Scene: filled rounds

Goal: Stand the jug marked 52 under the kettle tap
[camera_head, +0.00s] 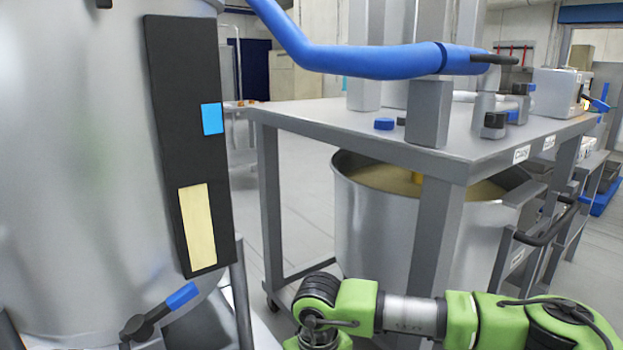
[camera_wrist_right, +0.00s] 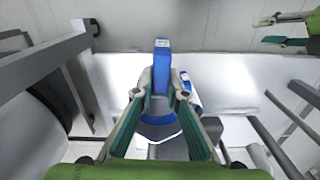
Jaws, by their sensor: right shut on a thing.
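The large steel kettle (camera_head: 70,150) fills the left of the head view. Its tap (camera_head: 140,325), with a blue-ended lever (camera_head: 181,296), is low on its front, partly cut off by the frame. In the right wrist view my right gripper (camera_wrist_right: 161,94) is shut on a blue-handled thing that looks like the jug (camera_wrist_right: 162,62). A curved blue and grey part shows between the fingers. I cannot read a 52 on it. My left gripper (camera_wrist_right: 265,30) shows at the upper right of that view, its two green fingers apart and empty.
A steel table (camera_head: 340,118) stands to the right of the kettle, with a large filled pot (camera_head: 375,230) under it. A blue pipe (camera_head: 370,62) crosses above the table. A blue piece with a white mark (camera_wrist_right: 190,92) is close beside the right fingers.

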